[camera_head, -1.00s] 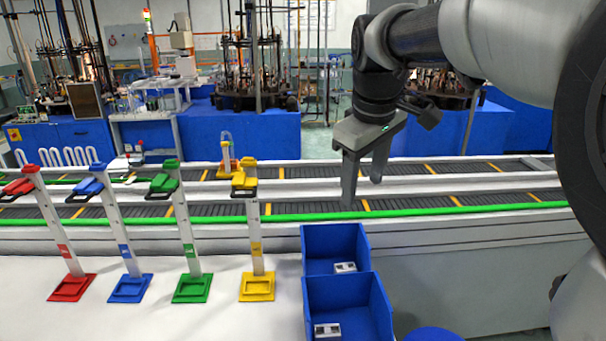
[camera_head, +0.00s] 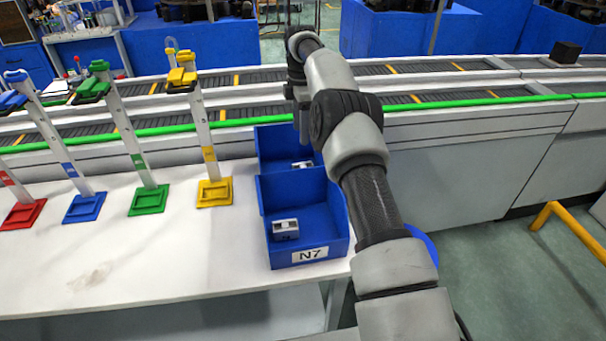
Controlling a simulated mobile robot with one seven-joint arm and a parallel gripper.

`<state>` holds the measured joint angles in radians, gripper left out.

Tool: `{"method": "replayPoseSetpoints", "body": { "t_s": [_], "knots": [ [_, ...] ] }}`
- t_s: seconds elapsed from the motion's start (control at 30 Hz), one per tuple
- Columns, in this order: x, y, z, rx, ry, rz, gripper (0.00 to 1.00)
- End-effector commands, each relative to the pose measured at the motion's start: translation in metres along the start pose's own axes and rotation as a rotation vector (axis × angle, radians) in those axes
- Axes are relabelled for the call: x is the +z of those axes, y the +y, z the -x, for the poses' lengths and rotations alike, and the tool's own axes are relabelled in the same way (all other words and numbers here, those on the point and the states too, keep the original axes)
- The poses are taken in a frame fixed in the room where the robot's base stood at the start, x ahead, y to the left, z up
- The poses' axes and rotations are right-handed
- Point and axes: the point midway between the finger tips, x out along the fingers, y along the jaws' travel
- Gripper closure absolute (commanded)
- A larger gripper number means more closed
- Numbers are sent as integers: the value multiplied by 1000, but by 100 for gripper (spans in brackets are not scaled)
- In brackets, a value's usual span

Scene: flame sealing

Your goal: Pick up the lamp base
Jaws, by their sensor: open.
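Two small grey-white blocks, which look like lamp bases, lie in two blue bins. One lamp base (camera_head: 285,229) rests on the floor of the near bin (camera_head: 310,208), towards its left side. The other lamp base (camera_head: 302,164) is in the far bin (camera_head: 275,141), partly hidden by the near bin's back wall. My gripper (camera_head: 303,120) points down at the far bin, above the lamp base there. It is open, but its fingers are mostly hidden by the bin and my own arm. I cannot tell whether it touches anything.
Several tilted stands with coloured feet, including a yellow one (camera_head: 214,193), stand on the white table (camera_head: 150,255) left of the bins. A conveyor with a green edge (camera_head: 450,106) runs behind. A yellow rail (camera_head: 575,225) is at the right.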

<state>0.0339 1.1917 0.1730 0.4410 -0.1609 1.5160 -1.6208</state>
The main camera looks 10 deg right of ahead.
Motion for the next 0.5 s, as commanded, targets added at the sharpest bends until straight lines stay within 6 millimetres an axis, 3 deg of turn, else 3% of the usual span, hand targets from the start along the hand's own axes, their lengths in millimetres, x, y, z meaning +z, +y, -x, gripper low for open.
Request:
{"method": "replayPoseSetpoints", "body": {
  "t_s": [0.03, 0.3, 0.5],
  "knots": [
    [0, -1, -16, -3, 0, 0, 47],
    [0, 0, -72, -2, 0, -1, 47],
    [0, 0, -96, -1, 0, -2, 47]
  ]
}}
